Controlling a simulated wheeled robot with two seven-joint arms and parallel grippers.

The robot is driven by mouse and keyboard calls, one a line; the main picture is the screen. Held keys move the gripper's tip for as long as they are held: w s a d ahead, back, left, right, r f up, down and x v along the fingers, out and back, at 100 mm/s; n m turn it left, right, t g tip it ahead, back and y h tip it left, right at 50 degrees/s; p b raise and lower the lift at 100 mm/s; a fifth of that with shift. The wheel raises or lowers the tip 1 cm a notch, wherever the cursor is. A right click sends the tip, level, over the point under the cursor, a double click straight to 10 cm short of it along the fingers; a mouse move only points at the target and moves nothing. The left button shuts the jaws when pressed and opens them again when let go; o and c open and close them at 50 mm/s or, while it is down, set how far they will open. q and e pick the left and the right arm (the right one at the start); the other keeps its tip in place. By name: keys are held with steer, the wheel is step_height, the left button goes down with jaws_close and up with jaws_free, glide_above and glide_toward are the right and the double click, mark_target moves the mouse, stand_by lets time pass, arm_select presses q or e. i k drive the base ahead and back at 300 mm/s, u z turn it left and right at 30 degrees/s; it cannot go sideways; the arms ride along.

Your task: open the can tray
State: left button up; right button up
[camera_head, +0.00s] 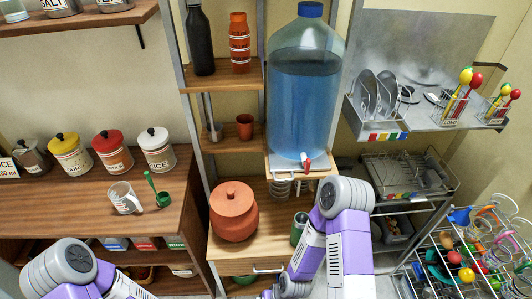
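A large blue water can (305,95) with a dark blue cap and a red tap stands upright on a white-edged tray (291,170) of the tall rack. This support under the can seems to be the can tray. It appears level and in line with the rack, and I cannot tell whether it slides. My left arm shows at the lower left and my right arm rises at the bottom centre, in front of the rack's lower part. Both grippers are outside the frame, so their fingers cannot be seen.
Below the tray, a terracotta pot (234,212) stands on the wooden top of a drawer with a metal handle (268,269). A dish shelf (428,113) is at right, above a wire basket (470,260). A counter (60,205) with several canisters is at left.

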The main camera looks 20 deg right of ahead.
mark_target(304, 82)
steer(key=u, duration=0.5)
steer(key=k, duration=1.25)
steer(key=z, duration=0.15)
steer(key=i, duration=0.55)
steer(key=z, duration=0.75)
steer(key=i, duration=0.85)
steer(key=z, duration=0.05)
